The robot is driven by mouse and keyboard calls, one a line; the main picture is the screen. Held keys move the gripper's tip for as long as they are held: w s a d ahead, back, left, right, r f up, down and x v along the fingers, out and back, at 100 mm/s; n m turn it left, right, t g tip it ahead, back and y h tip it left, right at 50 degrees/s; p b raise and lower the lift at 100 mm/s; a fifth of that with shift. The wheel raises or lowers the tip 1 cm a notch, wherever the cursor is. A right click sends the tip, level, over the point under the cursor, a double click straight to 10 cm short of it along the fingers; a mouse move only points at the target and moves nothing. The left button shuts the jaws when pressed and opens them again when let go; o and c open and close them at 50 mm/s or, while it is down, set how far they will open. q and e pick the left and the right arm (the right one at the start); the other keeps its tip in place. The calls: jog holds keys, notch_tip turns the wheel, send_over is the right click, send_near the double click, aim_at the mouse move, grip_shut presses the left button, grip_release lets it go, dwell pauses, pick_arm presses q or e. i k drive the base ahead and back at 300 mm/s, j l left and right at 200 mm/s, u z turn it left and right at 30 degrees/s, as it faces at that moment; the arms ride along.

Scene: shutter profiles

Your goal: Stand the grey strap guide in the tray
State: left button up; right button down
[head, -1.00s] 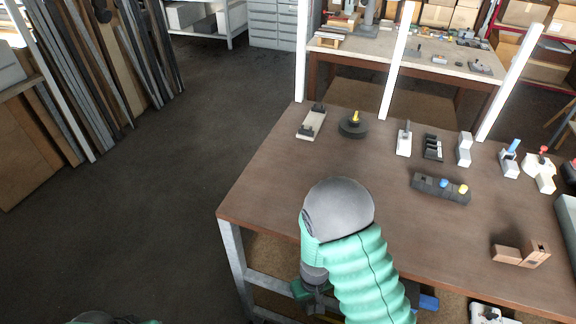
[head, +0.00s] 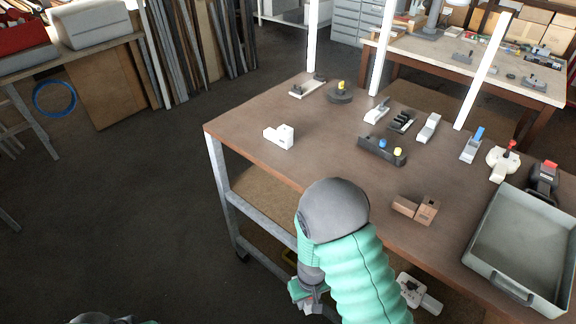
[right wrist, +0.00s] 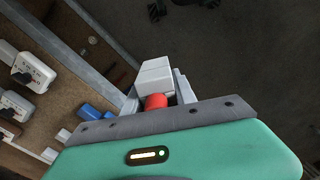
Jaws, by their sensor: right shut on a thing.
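My right gripper (head: 310,303) hangs low beside the table's front edge, partly hidden by my arm. In the right wrist view its fingers (right wrist: 160,98) are shut on a light grey block with a red round part (right wrist: 156,101). This looks like the grey strap guide (right wrist: 155,76), though its full shape is hidden. It is held in the air over the dark floor. The grey tray (head: 480,262) lies on the table at the right, with its visible inside empty. My left gripper is out of view.
The brown table (head: 330,150) carries a pale stepped block (head: 280,137), a dark block with blue and yellow knobs (head: 382,150) and a brown block (head: 416,208). Several small fixtures line the back, near white posts (head: 382,45). A white part (head: 418,294) shows below the front edge.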

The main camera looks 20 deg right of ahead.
aim_at(535, 254)
jog(key=k+l, duration=0.25)
jog(key=k, duration=0.15)
jog(key=k+l, duration=0.25)
jog(key=k, duration=0.15)
jog(key=k+l, duration=0.25)
jog(key=k, duration=0.2)
jog(key=k+l, duration=0.2)
jog(key=k, duration=0.2)
